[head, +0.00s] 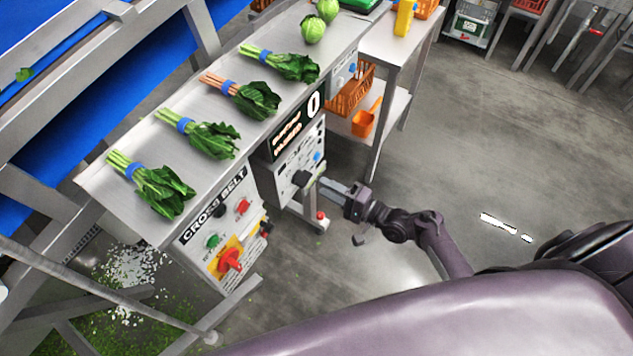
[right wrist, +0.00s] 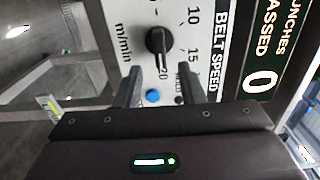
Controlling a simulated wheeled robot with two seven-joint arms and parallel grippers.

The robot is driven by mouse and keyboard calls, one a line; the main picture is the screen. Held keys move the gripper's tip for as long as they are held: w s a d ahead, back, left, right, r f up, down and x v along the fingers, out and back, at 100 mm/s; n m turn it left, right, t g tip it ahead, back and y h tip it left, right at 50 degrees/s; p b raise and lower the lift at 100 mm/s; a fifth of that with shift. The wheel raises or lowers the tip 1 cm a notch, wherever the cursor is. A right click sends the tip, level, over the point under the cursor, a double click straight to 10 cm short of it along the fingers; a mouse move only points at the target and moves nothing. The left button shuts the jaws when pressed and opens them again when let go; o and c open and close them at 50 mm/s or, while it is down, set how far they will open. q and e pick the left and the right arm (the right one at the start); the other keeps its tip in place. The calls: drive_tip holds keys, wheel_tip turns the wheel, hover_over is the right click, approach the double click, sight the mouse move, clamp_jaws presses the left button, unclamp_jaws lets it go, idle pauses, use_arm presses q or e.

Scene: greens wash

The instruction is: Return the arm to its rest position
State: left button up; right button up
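My right arm reaches in from the lower right in the head view. Its gripper (head: 328,184) is in front of the belt speed panel (head: 299,165) under the steel counter. In the right wrist view, my right gripper (right wrist: 160,78) has its two fingers spread, with nothing between them. The black belt speed knob (right wrist: 158,40) is just beyond the fingertips, its pointer toward the 20 side as far as I can tell. A blue button (right wrist: 153,96) shows between the fingers. My left gripper is in neither view.
The steel counter (head: 150,137) holds several bunches of greens (head: 205,137) and cabbages (head: 313,29). A CROSS BELT control box (head: 222,226) with a red switch is left of the gripper. A side table (head: 386,45) stands behind. The floor (head: 480,150) at right is open.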

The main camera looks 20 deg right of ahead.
drive_tip(key=shift+v, duration=1.1)
drive_tip(key=s+f+n+g+h, duration=0.2)
drive_tip(key=s+f, duration=0.3)
drive_tip(key=f, duration=0.3)
drive_tip(key=s+a+f+n+g+h, duration=0.15)
drive_tip(key=s+f, duration=0.25)
drive_tip(key=f, duration=0.4)
drive_tip(key=s+f+n+g+h, duration=0.25)
drive_tip(key=s+f, duration=0.25)
drive_tip(key=f, duration=0.3)
drive_tip(key=s+d+f+n+g+h, duration=0.1)
drive_tip(key=s+f, duration=0.4)
drive_tip(key=s, duration=0.6)
drive_tip(key=s+d+f+n+g+h, duration=0.2)
drive_tip(key=s+f+n+g+h, duration=0.2)
drive_tip(key=s, duration=0.8)
wheel_tip(320, 180, down, 2)
drive_tip(key=shift+d+f+n+g, duration=0.1)
drive_tip(key=shift+d+n+g, duration=0.1)
drive_tip(key=shift+n+g, duration=0.9)
